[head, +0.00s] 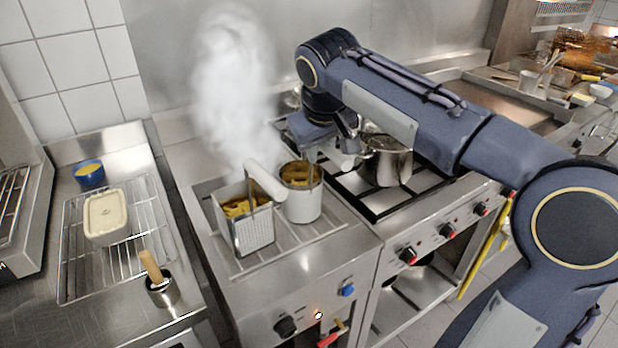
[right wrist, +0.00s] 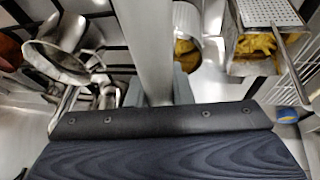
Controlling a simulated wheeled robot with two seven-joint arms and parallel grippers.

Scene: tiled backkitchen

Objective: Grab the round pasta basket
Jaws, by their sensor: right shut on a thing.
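The round pasta basket (head: 303,207) is a light grey cylinder with yellow pasta inside. It stands in the cooker, right of the square pasta basket (head: 250,226), which also holds pasta and has a pale handle. My right gripper (head: 343,152) is just right of the round basket, shut on its pale handle. In the right wrist view the light bar of the handle (right wrist: 146,45) runs into the gripper (right wrist: 158,90). The round basket also shows there at the top (right wrist: 187,20), beside the square basket (right wrist: 266,12). The fingertips are mostly hidden. My left gripper is not in view.
White steam (head: 232,85) rises behind the baskets. A steel pot (head: 386,166) stands on the stove close to the right gripper.

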